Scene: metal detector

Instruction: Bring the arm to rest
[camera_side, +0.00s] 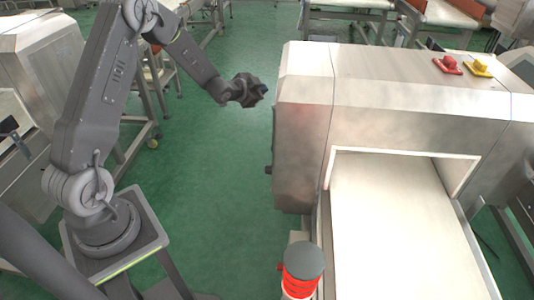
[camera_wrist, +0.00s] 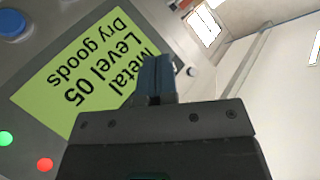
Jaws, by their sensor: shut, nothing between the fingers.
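My gripper (camera_side: 262,90) is at the end of my raised arm in the side view, held in the air left of the metal detector housing (camera_side: 300,125). In the wrist view my gripper (camera_wrist: 157,62) shows its blue-grey fingers together, with nothing between them. Behind the fingers is a panel with a lime-green screen (camera_wrist: 75,85) that reads "Metal Level 05 Dry goods", turned almost upside down in the picture. I cannot tell the exact gap between the fingers and the panel.
The detector has a tunnel with a pale conveyor belt (camera_side: 400,220). A red signal light with a grey cap (camera_side: 303,262) stands in front. Green floor (camera_side: 225,190) is open between arm and machine.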

